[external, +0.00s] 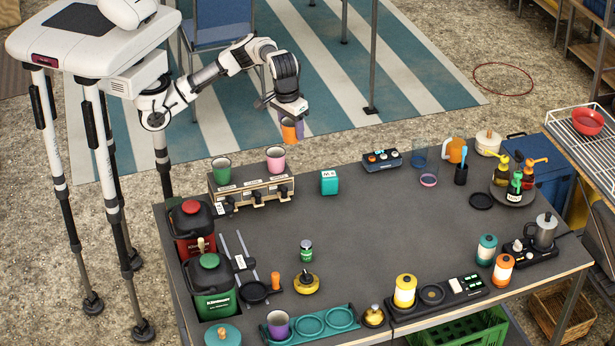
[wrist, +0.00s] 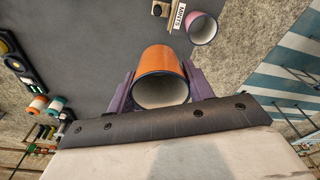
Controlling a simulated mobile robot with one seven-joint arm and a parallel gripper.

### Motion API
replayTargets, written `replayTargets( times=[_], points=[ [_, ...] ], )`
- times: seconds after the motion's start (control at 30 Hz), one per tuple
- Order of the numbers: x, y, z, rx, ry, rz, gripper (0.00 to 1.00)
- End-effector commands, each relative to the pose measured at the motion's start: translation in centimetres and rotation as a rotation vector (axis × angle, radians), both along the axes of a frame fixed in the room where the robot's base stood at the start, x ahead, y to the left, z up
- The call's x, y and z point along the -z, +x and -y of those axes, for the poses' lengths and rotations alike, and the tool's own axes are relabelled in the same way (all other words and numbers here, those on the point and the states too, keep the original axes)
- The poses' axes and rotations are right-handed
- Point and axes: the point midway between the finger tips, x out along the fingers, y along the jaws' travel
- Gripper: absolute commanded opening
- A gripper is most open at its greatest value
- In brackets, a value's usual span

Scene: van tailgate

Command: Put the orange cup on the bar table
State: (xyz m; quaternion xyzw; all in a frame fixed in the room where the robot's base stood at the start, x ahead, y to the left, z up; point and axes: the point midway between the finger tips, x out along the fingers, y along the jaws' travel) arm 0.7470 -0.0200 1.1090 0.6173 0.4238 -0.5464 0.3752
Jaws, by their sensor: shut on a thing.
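The orange cup (external: 288,131) is held in my gripper (external: 292,122) beyond the far edge of the dark grey table, in the air. In the wrist view the orange cup (wrist: 160,60) sits between the two purple fingers of my gripper (wrist: 160,88), which touch its sides. Its open mouth faces the wrist camera. Thin metal legs (external: 371,60) stand on the striped rug at the top; whatever they carry is out of frame, so I cannot tell whether they belong to the bar table.
The dark grey table (external: 370,230) has a clear middle. A green cup (external: 221,170) and a pink cup (external: 276,158) stand on a rack near its far edge, close to my gripper. A blue chair (external: 222,25) stands behind my arm. A purple cup (external: 278,325) is at the front.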

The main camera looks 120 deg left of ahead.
Motion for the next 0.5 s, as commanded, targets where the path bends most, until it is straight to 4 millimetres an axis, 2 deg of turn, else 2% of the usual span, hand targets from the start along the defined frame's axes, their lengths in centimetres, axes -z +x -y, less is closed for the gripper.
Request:
replayTargets(
  times=[0.03,0.2,0.37,0.5],
  points=[
    [-1.0,1.9,-0.4,0.039,-0.005,-0.003,0.28],
    [-1.7,7.8,-2.5,0.202,-0.004,-0.003,0.28],
    [-1.2,12.6,-5.1,0.352,-0.004,-0.004,0.28],
    [0.0,16.1,-7.7,0.486,-0.005,-0.004,0.28]
  ],
)
